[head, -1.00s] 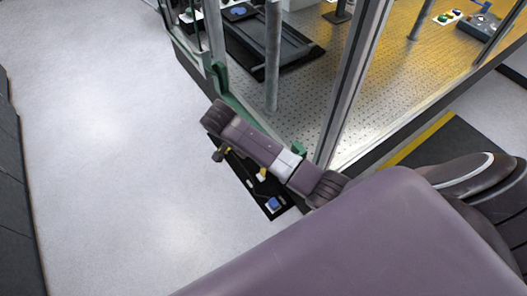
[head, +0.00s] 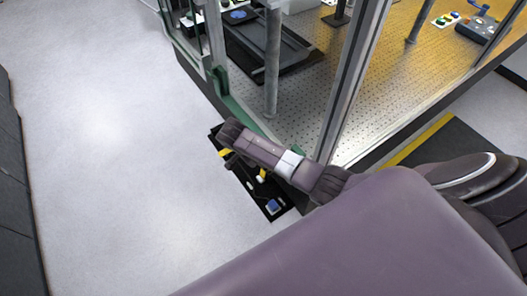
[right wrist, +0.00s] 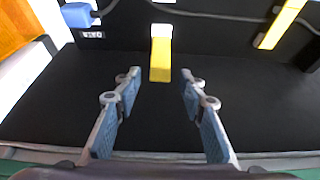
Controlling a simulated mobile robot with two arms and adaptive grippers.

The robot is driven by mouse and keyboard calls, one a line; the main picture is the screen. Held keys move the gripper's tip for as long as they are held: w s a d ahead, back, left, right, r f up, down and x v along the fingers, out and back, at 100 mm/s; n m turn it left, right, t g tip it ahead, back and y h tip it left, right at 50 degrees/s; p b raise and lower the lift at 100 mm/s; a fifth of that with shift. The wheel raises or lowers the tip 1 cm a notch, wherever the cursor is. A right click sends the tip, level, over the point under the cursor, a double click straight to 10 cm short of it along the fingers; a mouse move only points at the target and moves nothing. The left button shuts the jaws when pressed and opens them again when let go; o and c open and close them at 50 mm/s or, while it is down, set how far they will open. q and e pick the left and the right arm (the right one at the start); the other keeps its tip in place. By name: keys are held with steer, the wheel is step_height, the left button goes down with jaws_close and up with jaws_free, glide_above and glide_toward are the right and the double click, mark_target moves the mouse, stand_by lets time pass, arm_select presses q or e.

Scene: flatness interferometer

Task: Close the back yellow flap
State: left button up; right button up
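A black panel (head: 250,190) stands low beside the glass enclosure, with two yellow flaps on it. The farther, back yellow flap (head: 225,153) shows by my right wrist in the head view, and the nearer yellow flap (head: 262,174) lies closer to a blue part (head: 273,206). In the right wrist view my right gripper (right wrist: 160,82) is open and empty, its fingers apart above the black surface. One yellow flap (right wrist: 160,55) is ahead between the fingertips; the other yellow flap (right wrist: 281,24) is at upper right. I cannot tell how far each stands open. My left gripper is not in view.
A green-edged enclosure (head: 240,115) with metal posts and a perforated floor (head: 310,95) stands just beyond my right arm. The pale floor (head: 100,130) to the left is clear. A blue part (right wrist: 77,15) and dark cables are on the panel in the right wrist view.

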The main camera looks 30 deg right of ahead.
steer(key=shift+c, duration=0.4)
jaws_close()
steer(key=shift+a, duration=0.15)
